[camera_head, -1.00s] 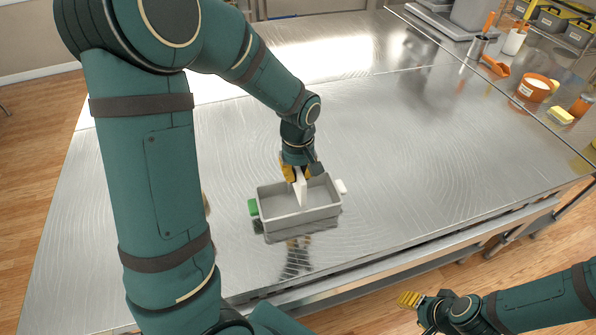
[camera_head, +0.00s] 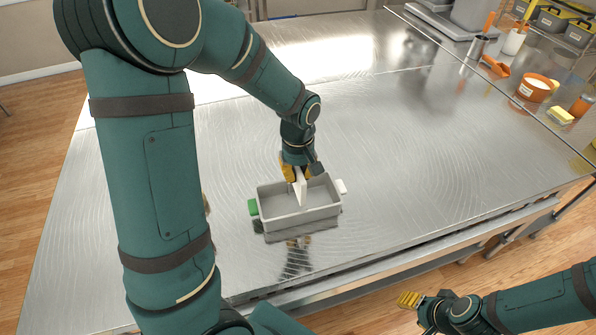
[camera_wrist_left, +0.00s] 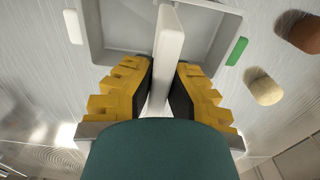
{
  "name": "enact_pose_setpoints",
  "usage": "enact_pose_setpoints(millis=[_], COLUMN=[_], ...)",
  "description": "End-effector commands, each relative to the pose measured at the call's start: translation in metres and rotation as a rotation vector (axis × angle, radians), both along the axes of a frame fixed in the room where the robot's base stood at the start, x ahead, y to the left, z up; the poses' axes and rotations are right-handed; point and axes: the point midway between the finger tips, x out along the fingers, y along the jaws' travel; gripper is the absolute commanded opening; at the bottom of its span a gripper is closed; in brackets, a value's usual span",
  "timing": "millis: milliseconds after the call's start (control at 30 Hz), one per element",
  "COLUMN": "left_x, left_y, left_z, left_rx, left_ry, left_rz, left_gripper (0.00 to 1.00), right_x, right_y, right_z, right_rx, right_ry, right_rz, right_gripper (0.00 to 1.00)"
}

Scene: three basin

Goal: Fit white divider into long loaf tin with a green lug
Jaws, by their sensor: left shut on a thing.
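The long grey loaf tin (camera_head: 302,220) stands on the metal table, with a green lug (camera_head: 253,207) on its left end and a white lug (camera_head: 341,186) on its right end. My left gripper (camera_head: 296,174) is shut on the white divider (camera_head: 300,189) at the tin's far side. The divider stands upright across the tin, its lower part within the tin's outline. In the left wrist view the divider (camera_wrist_left: 168,50) sits between the yellow fingers, and the tin (camera_wrist_left: 98,45) and green lug (camera_wrist_left: 237,51) show beyond. Whether the divider touches the floor is hidden. My right gripper (camera_head: 410,300) is empty beyond the front edge.
In the left wrist view a tan rounded object (camera_wrist_left: 265,87) and a brown one (camera_wrist_left: 302,34) lie near the green lug. An orange-and-white tub (camera_head: 533,90) and a yellow sponge (camera_head: 560,117) are at the far right. The table's middle is clear.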

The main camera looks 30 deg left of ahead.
Motion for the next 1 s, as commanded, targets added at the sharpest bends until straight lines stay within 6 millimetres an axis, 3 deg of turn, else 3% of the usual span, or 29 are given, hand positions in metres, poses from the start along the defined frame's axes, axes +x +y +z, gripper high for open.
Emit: enact_pose_setpoints(millis=[1000], left_x=[0.0], left_y=[0.0], left_z=[-0.022], left_rx=[0.0], left_ry=[0.0], left_rz=[0.0], left_gripper=[0.0], right_x=[0.0], right_y=[0.0], right_z=[-0.017], right_rx=[0.0], right_ry=[0.0], right_rz=[0.0], right_gripper=[0.47])
